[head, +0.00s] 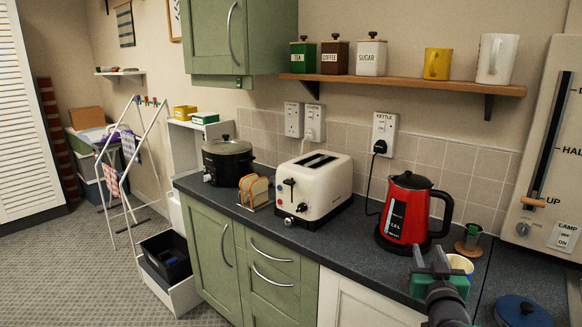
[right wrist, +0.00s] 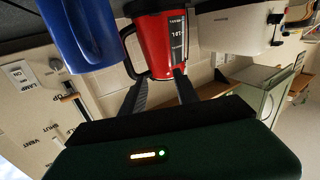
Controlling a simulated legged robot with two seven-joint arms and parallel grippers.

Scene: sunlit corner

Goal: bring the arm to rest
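My right gripper (head: 438,257) is over the front of the dark worktop, in front of the red kettle (head: 408,212). In the right wrist view its two fingers (right wrist: 160,90) stand apart with nothing visible between them. The kettle (right wrist: 152,42) shows beyond the fingertips in that view; whether they touch it cannot be told. My left gripper is in neither view.
A cream toaster (head: 318,190), a toast rack (head: 254,192) and a black slow cooker (head: 228,162) stand on the worktop (head: 345,238). A wall panel with a slider (head: 535,202) stands at the right. A shelf (head: 400,84) bears canisters and mugs.

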